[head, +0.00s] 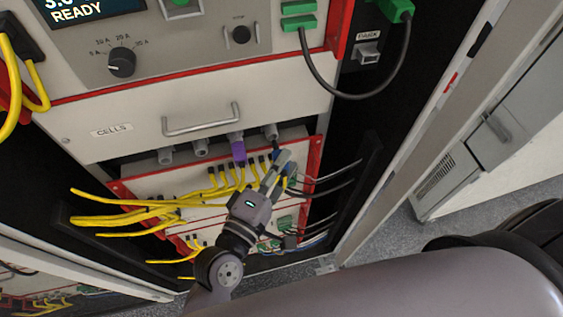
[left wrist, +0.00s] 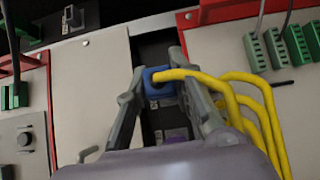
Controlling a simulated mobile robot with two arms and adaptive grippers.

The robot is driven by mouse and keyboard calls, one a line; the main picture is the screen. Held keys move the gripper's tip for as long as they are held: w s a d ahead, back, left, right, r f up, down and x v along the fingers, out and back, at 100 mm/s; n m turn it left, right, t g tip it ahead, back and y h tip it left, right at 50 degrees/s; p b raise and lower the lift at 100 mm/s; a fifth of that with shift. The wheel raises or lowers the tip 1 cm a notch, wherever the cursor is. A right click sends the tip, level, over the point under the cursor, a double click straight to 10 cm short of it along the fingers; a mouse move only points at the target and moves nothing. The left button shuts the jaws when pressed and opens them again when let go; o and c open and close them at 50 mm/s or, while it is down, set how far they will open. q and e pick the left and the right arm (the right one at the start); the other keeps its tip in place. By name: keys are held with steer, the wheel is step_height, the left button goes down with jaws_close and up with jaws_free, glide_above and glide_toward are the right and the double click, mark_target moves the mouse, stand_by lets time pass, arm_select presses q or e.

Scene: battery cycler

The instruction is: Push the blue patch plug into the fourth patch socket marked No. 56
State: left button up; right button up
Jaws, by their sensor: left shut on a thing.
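My left gripper (head: 277,168) reaches up to the right part of the lower cell panel. It is shut on the blue patch plug (left wrist: 158,76), which sits between its fingertips in the left wrist view. In the head view the plug shows as a small blue patch (head: 277,155), mostly hidden by the fingers. It is just below the rightmost grey socket (head: 271,133) of the row under the CELLS drawer. I cannot tell whether plug and socket touch. No number is readable. A purple plug (head: 237,150) sits at the neighbouring socket to the left. My right gripper is out of view.
Yellow cables (head: 125,209) cross the panel and hang out to the left. Black cables (head: 325,187) run out to the right. The CELLS drawer (head: 105,133) has a handle (head: 201,122) above the sockets. A green plug (head: 398,9) is at the upper right.

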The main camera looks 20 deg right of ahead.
mark_target(276, 148)
arm_select(q)
steer(key=shift+w, duration=0.8)
stand_by(0.9)
steer(key=shift+p, duration=0.45)
steer(key=shift+w+d, duration=0.1)
steer(key=shift+w, duration=1.05)
stand_by(0.8)
steer(key=o, duration=0.9)
steer(key=shift+o, duration=0.2)
steer(key=shift+s+a, duration=0.2)
steer(key=shift+s, duration=0.05)
steer(key=v, duration=1.1)
steer(key=shift+s+a, duration=0.15)
